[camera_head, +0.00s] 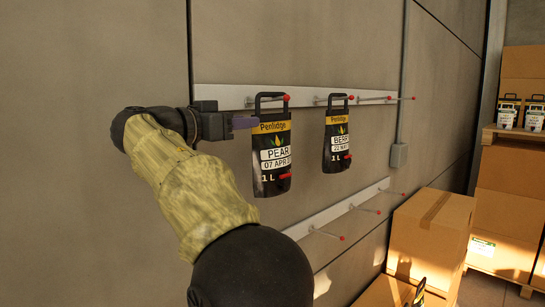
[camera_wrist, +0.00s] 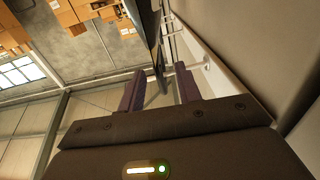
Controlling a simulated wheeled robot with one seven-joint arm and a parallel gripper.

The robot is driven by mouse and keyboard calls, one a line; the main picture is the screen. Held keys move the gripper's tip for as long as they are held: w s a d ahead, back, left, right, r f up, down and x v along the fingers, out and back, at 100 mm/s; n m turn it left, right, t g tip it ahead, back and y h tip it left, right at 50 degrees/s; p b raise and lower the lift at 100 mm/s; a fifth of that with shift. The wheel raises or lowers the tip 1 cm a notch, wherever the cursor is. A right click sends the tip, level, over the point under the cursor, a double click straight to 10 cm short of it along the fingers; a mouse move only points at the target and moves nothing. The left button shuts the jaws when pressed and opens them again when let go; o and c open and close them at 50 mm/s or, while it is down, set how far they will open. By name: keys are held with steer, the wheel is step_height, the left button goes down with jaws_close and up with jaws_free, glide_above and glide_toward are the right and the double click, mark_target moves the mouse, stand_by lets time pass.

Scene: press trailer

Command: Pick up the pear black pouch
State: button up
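The pear black pouch (camera_head: 272,172) hangs by its top handle from a red-tipped peg on the upper white rail. It has a yellow band and a white label reading PEAR. My gripper (camera_head: 254,122) is at its left edge, near the yellow band, pointing right. In the wrist view my gripper (camera_wrist: 158,70) has its two purple fingers wide apart. A thin dark shape, seemingly the pouch edge-on (camera_wrist: 152,38), lies in line with the gap. I cannot tell whether the fingertips overlap its edge. Nothing is held.
A second black pouch (camera_head: 337,147), reading BERR, hangs just right. More red-tipped pegs stick out along the upper rail (camera_head: 230,92) and the lower rail (camera_head: 335,212). The wall is close behind. Cardboard boxes (camera_head: 432,235) stand at lower right, with more at far right.

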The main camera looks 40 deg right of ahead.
mark_target(263, 117)
steer(key=shift+w+d, duration=0.1)
steer(key=shift+d, duration=0.5)
steer(key=d+p, duration=0.2)
steer(key=d, duration=0.1)
steer(key=d+p, duration=0.1)
steer(key=d, duration=0.1)
steer(key=shift+w+r+p, duration=0.1)
steer(key=shift+r+p, duration=0.2)
steer(key=shift+p, duration=0.1)
steer(key=shift+w+d+f, duration=0.1)
steer(key=shift+d+f, duration=0.1)
steer(key=shift+a, duration=0.1)
